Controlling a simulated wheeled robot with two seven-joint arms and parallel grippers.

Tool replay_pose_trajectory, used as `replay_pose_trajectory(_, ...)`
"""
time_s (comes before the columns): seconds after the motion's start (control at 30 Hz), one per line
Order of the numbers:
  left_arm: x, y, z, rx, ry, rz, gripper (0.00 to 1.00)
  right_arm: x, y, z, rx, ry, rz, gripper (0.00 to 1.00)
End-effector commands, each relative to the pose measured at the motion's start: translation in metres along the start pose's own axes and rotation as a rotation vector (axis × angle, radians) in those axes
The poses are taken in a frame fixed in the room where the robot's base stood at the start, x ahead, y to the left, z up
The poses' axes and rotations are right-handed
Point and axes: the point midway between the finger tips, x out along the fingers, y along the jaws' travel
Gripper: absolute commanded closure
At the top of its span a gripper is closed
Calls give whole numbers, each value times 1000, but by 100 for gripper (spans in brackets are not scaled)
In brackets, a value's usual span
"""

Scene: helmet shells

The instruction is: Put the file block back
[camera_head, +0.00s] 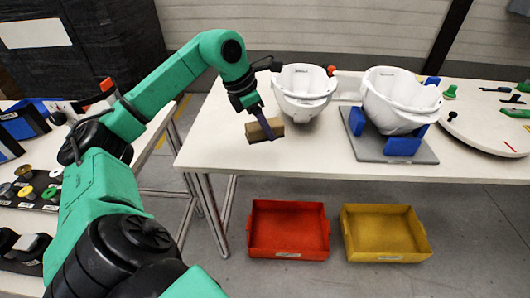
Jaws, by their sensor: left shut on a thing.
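My left gripper (265,125) is shut on the file block (255,131), a brown block. It holds the block near the left front edge of the white table (225,158), in front of and to the left of a white helmet shell (303,92). I cannot tell how far above the table the block is. A second white helmet shell (400,98) sits on blue supports (403,142) on a grey plate (368,149). My right gripper is not in view.
A red bin (288,255) and a yellow bin (385,253) stand on the floor below the table. A round board (470,125) with small parts is at the right. A side table (20,215) at the left holds several small items.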

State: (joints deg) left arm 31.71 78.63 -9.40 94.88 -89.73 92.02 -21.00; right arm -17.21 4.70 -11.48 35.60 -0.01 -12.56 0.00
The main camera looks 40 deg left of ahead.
Motion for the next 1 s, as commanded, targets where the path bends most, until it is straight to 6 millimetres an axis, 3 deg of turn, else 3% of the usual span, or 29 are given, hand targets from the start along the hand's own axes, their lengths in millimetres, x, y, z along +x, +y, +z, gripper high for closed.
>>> replay_pose_trajectory(0.03,24,0,-11,0,7,-2,90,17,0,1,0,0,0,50)
replay_pose_trajectory(0.1,39,0,-17,1,4,-2,90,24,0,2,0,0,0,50)
replay_pose_trajectory(0.37,78,-1,-33,2,2,-4,90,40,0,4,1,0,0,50)
replay_pose_trajectory(0.7,84,0,-35,2,-1,0,90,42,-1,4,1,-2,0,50)
replay_pose_trajectory(0.73,84,0,-35,2,-1,-1,41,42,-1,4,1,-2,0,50)
replay_pose_trajectory(0.8,83,0,-35,2,-1,-1,15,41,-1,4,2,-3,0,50)
replay_pose_trajectory(1.0,83,0,-35,2,-1,-1,15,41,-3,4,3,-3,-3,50)
